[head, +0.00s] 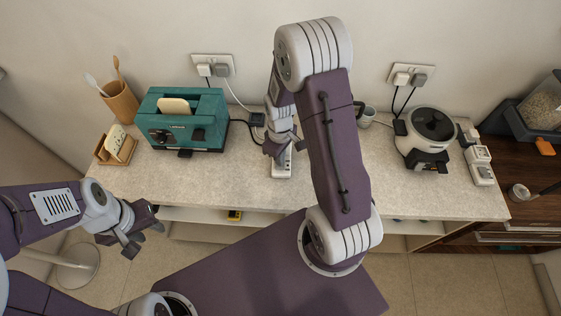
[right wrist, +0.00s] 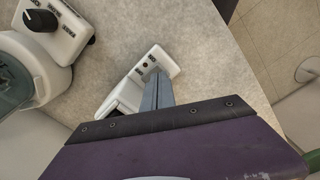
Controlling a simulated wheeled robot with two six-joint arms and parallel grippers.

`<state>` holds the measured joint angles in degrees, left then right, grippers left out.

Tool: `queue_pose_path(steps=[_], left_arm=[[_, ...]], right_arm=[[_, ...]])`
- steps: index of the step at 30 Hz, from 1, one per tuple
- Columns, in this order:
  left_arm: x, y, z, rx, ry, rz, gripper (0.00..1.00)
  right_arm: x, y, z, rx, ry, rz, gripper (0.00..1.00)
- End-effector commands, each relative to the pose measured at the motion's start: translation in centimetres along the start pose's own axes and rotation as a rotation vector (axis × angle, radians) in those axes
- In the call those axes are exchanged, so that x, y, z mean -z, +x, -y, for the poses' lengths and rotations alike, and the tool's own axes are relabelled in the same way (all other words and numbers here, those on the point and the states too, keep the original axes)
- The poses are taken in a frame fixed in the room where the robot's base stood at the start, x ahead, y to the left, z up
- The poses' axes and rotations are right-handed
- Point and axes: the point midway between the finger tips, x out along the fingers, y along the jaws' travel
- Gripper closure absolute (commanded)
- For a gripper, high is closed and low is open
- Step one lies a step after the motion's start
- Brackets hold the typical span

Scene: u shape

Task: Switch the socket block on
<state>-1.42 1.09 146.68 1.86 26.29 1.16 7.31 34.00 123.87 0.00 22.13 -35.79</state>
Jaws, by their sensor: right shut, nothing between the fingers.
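A white socket block (head: 282,168) lies on the counter near its front edge, in the middle of the head view. It also shows in the right wrist view (right wrist: 170,63), with a small dark reddish spot and tiny markings at its near end. My right gripper (head: 277,148) is shut and empty, pointing down over the block. In the right wrist view its closed fingers (right wrist: 156,80) cover part of the block, with their tips beside the reddish spot; I cannot tell whether they touch it. My left gripper (head: 142,236) is open and empty, in front of the counter at the left.
A teal toaster (head: 183,118) stands left of the block. A white cooker (head: 428,137) and another white socket strip (head: 478,162) stand at the right. A white appliance with a black knob (right wrist: 40,18) is close to the block.

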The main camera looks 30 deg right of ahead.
Motion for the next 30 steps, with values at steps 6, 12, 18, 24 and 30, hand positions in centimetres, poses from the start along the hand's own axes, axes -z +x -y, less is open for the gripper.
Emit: queue_pose_path(steps=[6, 12, 18, 24, 30], left_arm=[[0.00, 0.00, 0.00, 0.000, 0.000, 0.000, 0.64], [0.00, 0.00, 0.00, 0.000, 0.000, 0.000, 0.64], [-0.01, 0.10, 0.00, 0.000, 0.000, 0.000, 0.64], [-0.03, 0.35, 0.01, 0.000, 0.000, 0.000, 0.64], [-0.06, 0.57, 0.01, 0.000, 0.000, 0.000, 0.64]], right_arm=[[0.00, 0.00, 0.00, 0.000, 0.000, 0.000, 1.00], [0.00, 0.00, 0.00, 0.000, 0.000, 0.000, 1.00], [0.00, 0.13, 0.00, 0.000, 0.000, 0.000, 1.00], [0.00, 0.45, 0.00, 0.000, 0.000, 0.000, 1.00], [0.00, 0.75, 0.00, 0.000, 0.000, 0.000, 1.00]])
